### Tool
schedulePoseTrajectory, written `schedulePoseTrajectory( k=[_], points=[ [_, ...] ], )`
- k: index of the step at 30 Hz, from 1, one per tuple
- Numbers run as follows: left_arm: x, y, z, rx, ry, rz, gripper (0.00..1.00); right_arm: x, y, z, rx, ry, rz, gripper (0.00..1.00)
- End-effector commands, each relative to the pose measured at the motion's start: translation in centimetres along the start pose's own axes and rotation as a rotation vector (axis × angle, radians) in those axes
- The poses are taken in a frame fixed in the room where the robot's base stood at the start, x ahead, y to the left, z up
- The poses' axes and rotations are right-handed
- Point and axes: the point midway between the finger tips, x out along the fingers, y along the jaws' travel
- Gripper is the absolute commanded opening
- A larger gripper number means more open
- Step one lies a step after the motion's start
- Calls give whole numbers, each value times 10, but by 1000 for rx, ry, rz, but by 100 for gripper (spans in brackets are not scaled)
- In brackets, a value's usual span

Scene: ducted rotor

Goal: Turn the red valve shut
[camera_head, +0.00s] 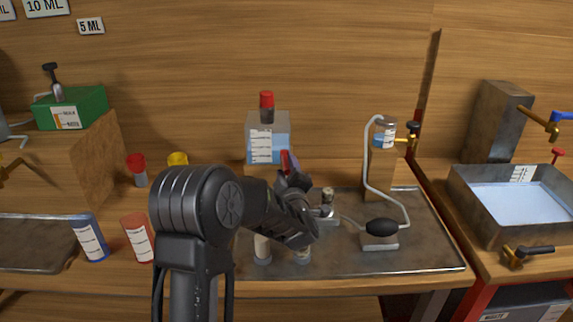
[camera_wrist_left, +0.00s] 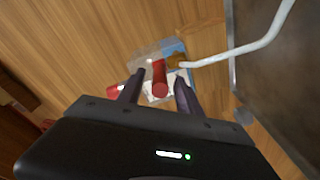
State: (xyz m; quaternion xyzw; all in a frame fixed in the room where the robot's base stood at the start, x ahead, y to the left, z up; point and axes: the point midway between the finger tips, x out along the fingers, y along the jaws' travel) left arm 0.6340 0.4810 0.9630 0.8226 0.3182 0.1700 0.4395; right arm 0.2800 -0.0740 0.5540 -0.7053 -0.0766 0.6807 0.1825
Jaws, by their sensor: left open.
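A red valve handle (camera_head: 286,161) shows just beyond my left gripper (camera_head: 293,180), in front of the clear container of blue liquid (camera_head: 267,140). The gripper and arm hide the valve's lower part. In the left wrist view the red handle (camera_wrist_left: 159,75) lies between the two dark fingers of my left gripper (camera_wrist_left: 160,80). The fingers are apart, one on each side of it, and I cannot tell whether they touch it. My right gripper is not in view.
A metal tray (camera_head: 435,255) holds a bent-tube stand (camera_head: 367,160) and a black bulb (camera_head: 382,227). A red-capped jar (camera_head: 138,170), a blue tube (camera_head: 90,238) and a red tube (camera_head: 137,238) stand left. A water basin (camera_head: 475,205) with taps is right.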

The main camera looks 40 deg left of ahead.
Motion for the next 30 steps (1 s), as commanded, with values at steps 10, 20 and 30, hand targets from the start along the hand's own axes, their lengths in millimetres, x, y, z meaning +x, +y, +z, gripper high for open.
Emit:
schedulePoseTrajectory(
  k=[10,20,30],
  points=[
    [17,0,0,0,-1,0,41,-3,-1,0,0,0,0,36],
    [17,0,0,0,-1,0,23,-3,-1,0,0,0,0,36],
    [17,0,0,0,-1,0,0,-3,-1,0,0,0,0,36]
  ],
)
